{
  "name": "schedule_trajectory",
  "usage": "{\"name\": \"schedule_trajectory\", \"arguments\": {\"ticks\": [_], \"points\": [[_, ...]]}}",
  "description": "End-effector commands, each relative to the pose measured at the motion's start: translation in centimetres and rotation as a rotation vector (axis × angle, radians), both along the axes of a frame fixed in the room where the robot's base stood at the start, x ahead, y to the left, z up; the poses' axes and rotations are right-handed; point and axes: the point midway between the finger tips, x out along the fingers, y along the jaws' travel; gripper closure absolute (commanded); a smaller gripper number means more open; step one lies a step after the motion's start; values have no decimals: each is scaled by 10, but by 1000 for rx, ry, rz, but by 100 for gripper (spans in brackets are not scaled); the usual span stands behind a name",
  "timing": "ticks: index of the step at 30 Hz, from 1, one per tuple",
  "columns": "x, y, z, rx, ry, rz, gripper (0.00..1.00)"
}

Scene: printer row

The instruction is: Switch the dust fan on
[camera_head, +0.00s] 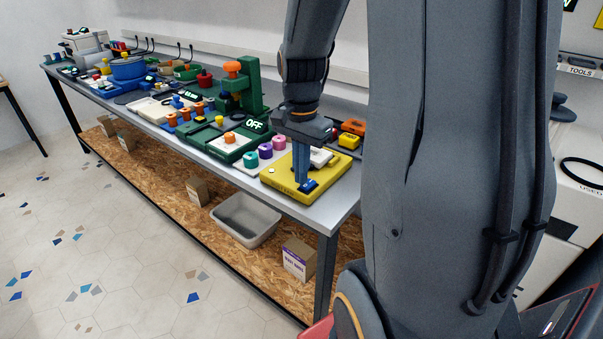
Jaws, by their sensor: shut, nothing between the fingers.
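My gripper (301,182) points straight down at the right end of the workbench, its blue fingers together. Its tips are at a yellow flat unit (284,184) with a raised white part (320,157). A small dark label with light marks (309,187) sits right by the tips; I cannot tell whether they touch it. No thing is clearly marked as the dust fan, and my arm hides part of the yellow unit. A green device (226,145) to the left has an orange knob (230,137) and a display reading OFF (255,125).
Teal, purple and pink spools (265,151) stand just left of the yellow unit. Orange and yellow blocks (349,139) lie behind it. A green upright machine (245,85) stands farther back. The workbench's front edge (225,168) is close. A grey bin (245,219) sits below.

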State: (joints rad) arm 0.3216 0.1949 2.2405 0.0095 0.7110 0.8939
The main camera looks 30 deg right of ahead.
Motion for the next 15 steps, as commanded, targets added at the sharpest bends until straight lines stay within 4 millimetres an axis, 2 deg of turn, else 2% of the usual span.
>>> {"name": "schedule_trajectory", "arguments": {"ticks": [5, 15], "points": [[0, 0, -8, 0, 0, 0, 100], [0, 0, -9, 0, 0, 0, 100]]}}
